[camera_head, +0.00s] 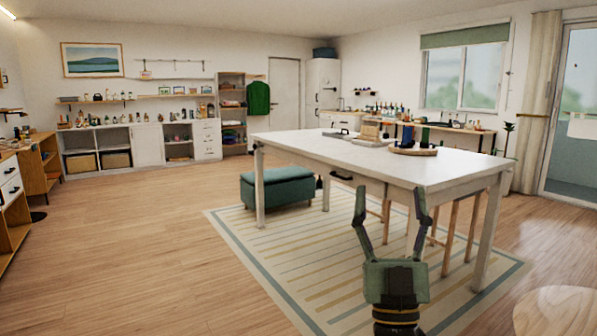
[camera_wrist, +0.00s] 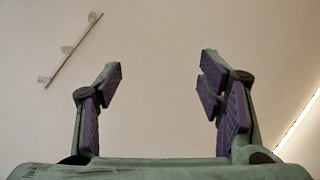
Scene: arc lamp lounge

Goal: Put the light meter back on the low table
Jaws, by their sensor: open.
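My gripper (camera_head: 391,200) is open and empty, raised in front of the big white table in the head view. I cannot make out a light meter in either view. A round pale wooden top (camera_head: 562,312) is cut off at the bottom right corner of the head view. It may be the low table, but I cannot tell. The part of it that shows is bare.
The long white table (camera_head: 440,170) stands on a striped rug (camera_head: 285,255), with a tray (camera_head: 413,151) and small items on top. A green bench (camera_head: 277,187) is at its left. Shelves and cabinets (camera_head: 148,145) line the back wall. The wooden floor at left is clear.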

